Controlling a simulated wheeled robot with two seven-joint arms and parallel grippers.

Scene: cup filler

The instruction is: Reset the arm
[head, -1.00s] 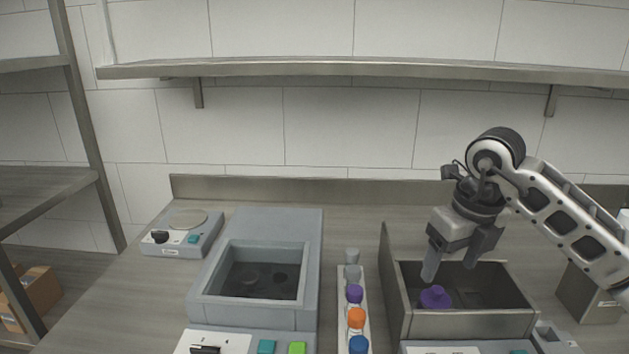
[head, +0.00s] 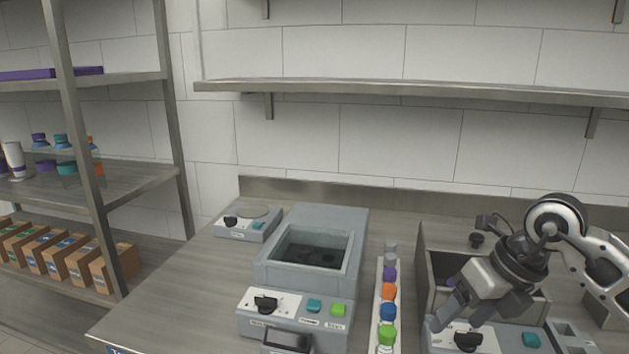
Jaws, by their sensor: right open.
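My right gripper (head: 463,307) is at the lower right in the head view. It is open and tilted, with its fingers pointing down and left over the front of the grey open-topped bin (head: 425,268). Nothing shows between its fingers. My left gripper is not in view.
A grey filler machine (head: 338,222) with a recessed well stands left of a white strip of coloured caps (head: 377,300). A small hotplate device (head: 247,222) sits behind left. Shelving (head: 150,180) with boxes (head: 75,262) stands at left. A wall shelf (head: 400,92) runs above. The counter's left part is clear.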

